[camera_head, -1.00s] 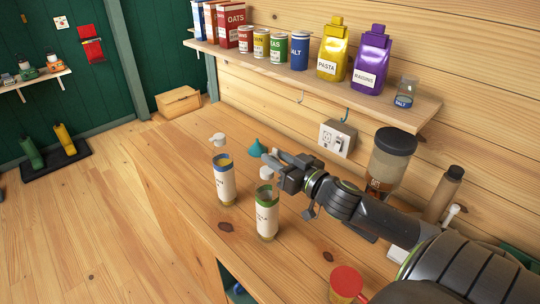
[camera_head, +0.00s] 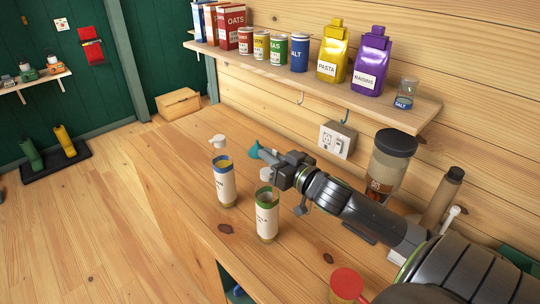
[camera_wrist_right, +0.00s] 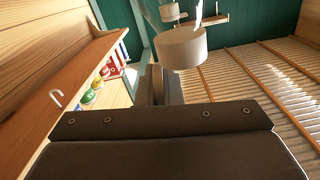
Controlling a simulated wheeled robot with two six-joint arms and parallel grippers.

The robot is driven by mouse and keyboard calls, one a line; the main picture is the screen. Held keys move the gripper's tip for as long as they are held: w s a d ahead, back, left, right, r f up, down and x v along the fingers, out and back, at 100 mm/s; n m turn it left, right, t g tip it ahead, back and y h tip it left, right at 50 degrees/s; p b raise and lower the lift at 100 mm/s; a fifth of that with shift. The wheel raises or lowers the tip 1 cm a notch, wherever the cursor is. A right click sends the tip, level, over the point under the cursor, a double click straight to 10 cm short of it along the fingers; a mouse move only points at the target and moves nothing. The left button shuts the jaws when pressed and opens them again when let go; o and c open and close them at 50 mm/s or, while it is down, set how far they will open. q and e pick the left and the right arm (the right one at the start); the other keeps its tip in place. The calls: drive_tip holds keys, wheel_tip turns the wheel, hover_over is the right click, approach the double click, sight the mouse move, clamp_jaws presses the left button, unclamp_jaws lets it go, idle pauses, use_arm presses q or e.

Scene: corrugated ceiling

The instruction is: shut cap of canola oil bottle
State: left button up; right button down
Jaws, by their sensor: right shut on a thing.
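Two pale-labelled cylindrical bottles stand on the wooden counter: a blue-rimmed bottle (camera_head: 225,186) and a green-rimmed bottle (camera_head: 266,222). Their label text is too small to read, so I cannot tell which holds canola oil. A white cap (camera_head: 266,174) is just above the green-rimmed bottle, partly hidden by my right gripper (camera_head: 264,157). In the right wrist view this white cap (camera_wrist_right: 183,47) is large beside the tips of my right gripper (camera_wrist_right: 158,75), which is shut on it. Another white cap (camera_head: 218,141) is above the blue-rimmed bottle. My left gripper is not in view.
A teal funnel-like thing (camera_head: 254,150) is behind the gripper. A red-topped container (camera_head: 346,284) is at the front. The shelf (camera_head: 290,72) holds groceries.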

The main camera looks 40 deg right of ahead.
drive_tip(key=shift+a+n, duration=0.1)
drive_tip(key=shift+n, duration=0.2)
drive_tip(key=n, duration=0.2)
drive_tip(key=shift+a+n, duration=0.3)
drive_tip(key=shift+s+a+n, duration=0.1)
drive_tip(key=shift+a+n, duration=0.1)
drive_tip(key=shift+n, duration=0.75)
drive_tip(key=shift+a+n, duration=0.2)
drive_tip(key=shift+n, duration=0.75)
drive_tip(key=c, duration=1.6)
unclamp_jaws()
